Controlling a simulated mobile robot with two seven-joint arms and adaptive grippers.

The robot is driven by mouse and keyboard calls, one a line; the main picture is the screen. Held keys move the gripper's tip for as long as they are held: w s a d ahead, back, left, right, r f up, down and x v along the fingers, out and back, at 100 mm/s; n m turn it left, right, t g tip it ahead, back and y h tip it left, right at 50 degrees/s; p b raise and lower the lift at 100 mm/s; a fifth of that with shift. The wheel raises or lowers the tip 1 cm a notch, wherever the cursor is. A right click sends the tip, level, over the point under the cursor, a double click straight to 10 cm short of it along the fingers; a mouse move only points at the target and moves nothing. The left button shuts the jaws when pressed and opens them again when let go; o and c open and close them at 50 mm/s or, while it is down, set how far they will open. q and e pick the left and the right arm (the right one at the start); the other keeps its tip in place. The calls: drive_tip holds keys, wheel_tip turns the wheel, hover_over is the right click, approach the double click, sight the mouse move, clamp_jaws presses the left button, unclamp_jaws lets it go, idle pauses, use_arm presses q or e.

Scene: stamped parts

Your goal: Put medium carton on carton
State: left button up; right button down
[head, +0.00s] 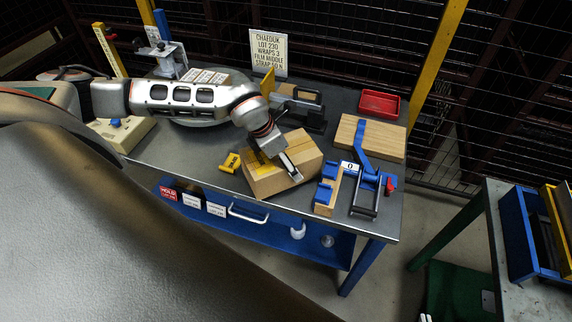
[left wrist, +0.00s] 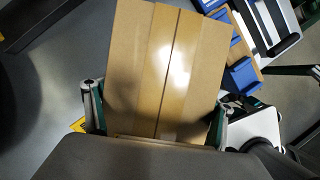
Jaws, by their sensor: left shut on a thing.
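A brown taped carton (head: 268,182) is near the front middle of the bench in the head view, turned at an angle. My left gripper (head: 285,165) reaches it from the left and is shut on it. In the left wrist view the carton (left wrist: 165,65) fills the space between the two fingers (left wrist: 155,120), its tape strips running away from me. I cannot tell if its underside touches the bench. I do not make out my right gripper.
A red tray (head: 380,104) and a sign (head: 268,52) are at the back.

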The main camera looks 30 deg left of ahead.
use_arm(q)
wheel_tip(320, 180, up, 18)
drive_tip(key=d+f+m+g, duration=0.1)
drive_tip(key=m, duration=0.4)
drive_tip(key=s+d+f+m+g+h, duration=0.1)
drive_tip(key=d+m+g, duration=0.1)
drive_tip(key=m, duration=0.3)
drive_tip(key=s+d+f+m+g+h, duration=0.1)
drive_tip(key=m+g, duration=0.1)
drive_tip(key=m, duration=0.3)
drive_tip(key=shift+s+d+f, duration=0.15)
drive_tip(key=shift+s+f, duration=0.1)
drive_tip(key=shift+f, duration=0.05)
drive_tip(key=m+g+y, duration=0.1)
drive_tip(key=m, duration=0.4)
drive_tip(key=s+d+m+g+y, duration=0.1)
drive_tip(key=m+y, duration=0.1)
drive_tip(key=m, duration=0.3)
drive_tip(key=s+d+r+m+g+y, duration=0.1)
drive_tip(key=m, duration=0.3)
drive_tip(key=shift+s+m, duration=0.25)
drive_tip(key=shift+m, duration=0.15)
drive_tip(key=shift+s+a, duration=0.1)
drive_tip(key=shift+a, duration=0.05)
